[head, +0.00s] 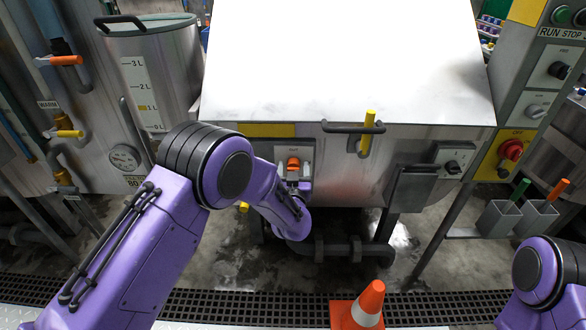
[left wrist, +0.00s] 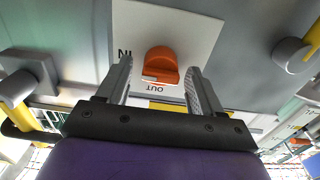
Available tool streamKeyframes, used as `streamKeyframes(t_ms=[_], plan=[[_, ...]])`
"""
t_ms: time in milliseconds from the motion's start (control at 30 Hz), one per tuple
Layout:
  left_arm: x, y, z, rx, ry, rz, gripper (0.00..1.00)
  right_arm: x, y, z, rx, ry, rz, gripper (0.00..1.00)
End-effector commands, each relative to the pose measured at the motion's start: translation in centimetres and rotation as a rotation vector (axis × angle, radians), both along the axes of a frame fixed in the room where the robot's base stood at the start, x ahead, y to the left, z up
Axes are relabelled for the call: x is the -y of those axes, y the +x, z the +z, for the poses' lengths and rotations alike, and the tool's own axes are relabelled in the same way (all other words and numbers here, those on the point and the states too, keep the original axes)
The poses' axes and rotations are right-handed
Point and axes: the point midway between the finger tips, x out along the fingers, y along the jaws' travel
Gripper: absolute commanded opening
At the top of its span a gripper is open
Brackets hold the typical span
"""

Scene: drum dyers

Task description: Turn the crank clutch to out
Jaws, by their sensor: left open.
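The crank clutch is an orange knob (head: 293,163) on a pale plate on the front of the big metal drum housing. In the left wrist view the knob (left wrist: 162,62) sits on the plate, with IN lettered to its left and OUT beneath it, both appearing inverted. Which label the knob points to is unclear. My left gripper (head: 294,177) is at the plate. Its open fingers (left wrist: 161,85) stand on either side of the knob, with gaps visible. My right gripper is out of view; only part of the right arm shows at the lower right.
A grey latch bar with a yellow handle (head: 367,133) juts out right of the knob. A small switch box (head: 454,160) is farther right. Pipes run below the housing. An orange cone (head: 359,307) stands on the floor grating. A tank (head: 150,75) stands at left.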

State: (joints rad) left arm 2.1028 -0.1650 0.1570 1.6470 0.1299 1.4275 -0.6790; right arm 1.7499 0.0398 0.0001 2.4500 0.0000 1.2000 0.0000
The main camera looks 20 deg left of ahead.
Motion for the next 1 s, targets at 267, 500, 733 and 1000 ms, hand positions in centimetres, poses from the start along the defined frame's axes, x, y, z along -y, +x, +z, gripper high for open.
streamKeyframes(t_ms=[267, 500, 733, 1000], plan=[[-0.09, 0.07, -0.03, 0.0, 0.0, 0.001, 0.5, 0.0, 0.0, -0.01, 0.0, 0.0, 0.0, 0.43], [-0.11, 0.05, 0.01, 0.0, 0.0, 0.001, 0.1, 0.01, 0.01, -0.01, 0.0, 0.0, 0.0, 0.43], [-0.15, 0.07, 0.06, 0.007, -0.017, 0.002, 0.1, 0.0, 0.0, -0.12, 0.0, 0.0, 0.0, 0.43], [-0.23, 0.09, 0.03, 0.044, -0.139, 0.003, 0.1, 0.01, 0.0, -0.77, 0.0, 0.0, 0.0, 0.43]])
